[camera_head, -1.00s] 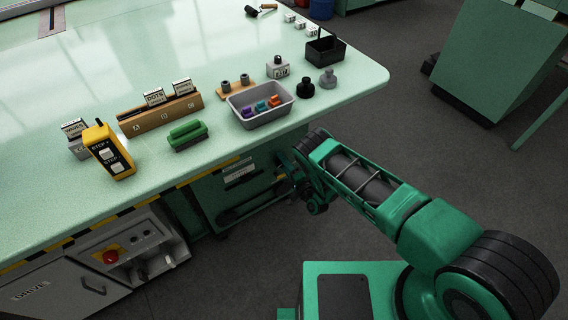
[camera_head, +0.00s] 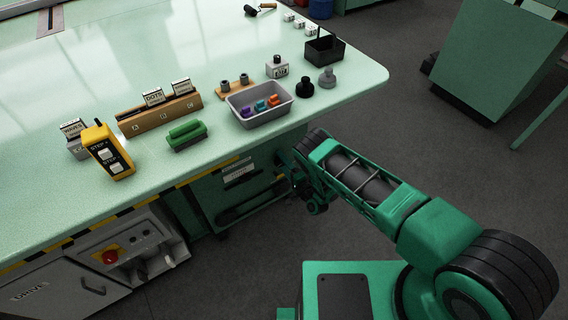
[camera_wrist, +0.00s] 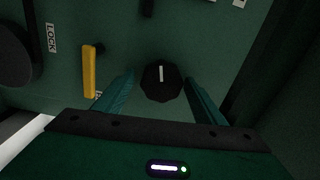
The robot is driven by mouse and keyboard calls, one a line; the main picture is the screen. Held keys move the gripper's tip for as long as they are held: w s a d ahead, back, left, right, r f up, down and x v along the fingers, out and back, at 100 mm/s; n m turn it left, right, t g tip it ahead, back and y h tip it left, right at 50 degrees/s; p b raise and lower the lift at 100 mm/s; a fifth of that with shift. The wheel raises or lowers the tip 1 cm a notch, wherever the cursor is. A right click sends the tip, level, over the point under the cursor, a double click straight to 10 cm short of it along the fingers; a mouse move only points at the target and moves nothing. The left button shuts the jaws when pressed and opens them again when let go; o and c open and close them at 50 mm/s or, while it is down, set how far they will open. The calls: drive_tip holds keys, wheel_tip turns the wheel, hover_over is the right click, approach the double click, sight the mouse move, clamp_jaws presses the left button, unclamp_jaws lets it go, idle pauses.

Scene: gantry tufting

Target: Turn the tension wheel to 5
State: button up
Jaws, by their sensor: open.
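A black round knob with a white pointer line (camera_wrist: 161,82) shows in the wrist view on a dark green panel; I take it to be the tension wheel. Its pointer stands about straight up in the picture. I cannot read any numbers around it. My gripper (camera_wrist: 160,92) is open, with one green finger on each side of the knob and gaps visible. In the head view my arm reaches under the table edge, and the gripper's fingertips and the knob are hidden there.
A yellow lever (camera_wrist: 89,72) beside a LOCK label (camera_wrist: 51,38) is left of the knob. A dark round part (camera_wrist: 14,55) is further left. Above, the table (camera_head: 70,205) carries a grey tray (camera_head: 262,121), a green brush (camera_head: 187,135) and a yellow control box (camera_head: 108,152).

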drive_tip(key=v, duration=1)
drive_tip(key=shift+s+d, duration=0.25)
drive_tip(key=shift+d, duration=0.05)
drive_tip(key=w+a+n, duration=0.5)
drive_tip(key=w+n, duration=0.2)
drive_tip(key=n, duration=1)
drive_tip(key=shift+a+r, duration=0.25)
drive_tip(key=shift+r, duration=0.1)
drive_tip(key=shift+w, duration=0.1)
drive_tip(key=c, duration=1.1)
